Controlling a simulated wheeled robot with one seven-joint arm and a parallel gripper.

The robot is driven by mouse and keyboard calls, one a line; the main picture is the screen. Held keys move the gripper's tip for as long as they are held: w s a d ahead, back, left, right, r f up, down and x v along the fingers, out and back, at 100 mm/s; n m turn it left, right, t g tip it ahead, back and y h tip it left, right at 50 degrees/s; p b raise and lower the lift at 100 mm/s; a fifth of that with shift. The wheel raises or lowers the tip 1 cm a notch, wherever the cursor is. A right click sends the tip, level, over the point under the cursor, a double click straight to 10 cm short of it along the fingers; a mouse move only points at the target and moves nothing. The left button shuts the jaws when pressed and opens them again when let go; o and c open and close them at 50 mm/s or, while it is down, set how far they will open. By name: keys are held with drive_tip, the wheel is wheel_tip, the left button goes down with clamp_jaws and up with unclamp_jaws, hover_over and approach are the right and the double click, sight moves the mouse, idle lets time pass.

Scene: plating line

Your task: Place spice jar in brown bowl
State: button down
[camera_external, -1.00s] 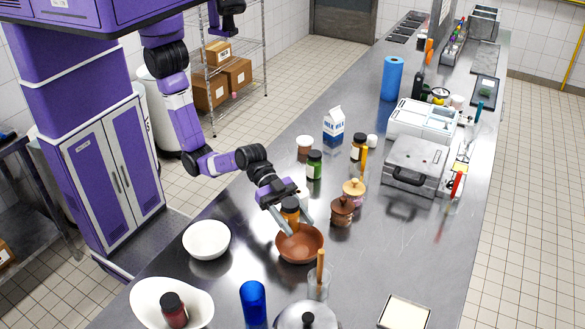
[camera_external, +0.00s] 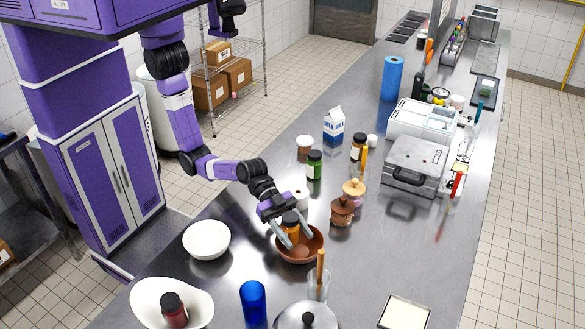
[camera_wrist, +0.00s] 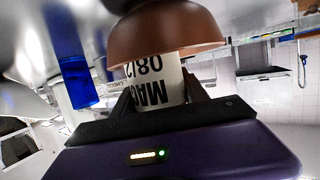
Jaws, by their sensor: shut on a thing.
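In the wrist view the jar's white label with black print (camera_wrist: 155,88) shows between the fingers, and the brown bowl (camera_wrist: 168,32) covers the jar's far end.
A white bowl (camera_external: 207,240) stands left of the brown bowl. Brown lidded pots (camera_external: 342,212) stand to its right, a clear holder with a wooden handle (camera_external: 319,278) in front. A blue cup (camera_external: 253,303) is nearer the camera. A small white container (camera_external: 300,196) stands behind my gripper.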

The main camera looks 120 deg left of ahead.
drive_tip(key=shift+f, duration=0.2)
drive_tip(key=c, duration=0.6)
unclamp_jaws()
drive_tip(key=shift+r, duration=0.2)
drive_tip(key=v, duration=1.2)
drive_tip(key=shift+r, duration=0.4)
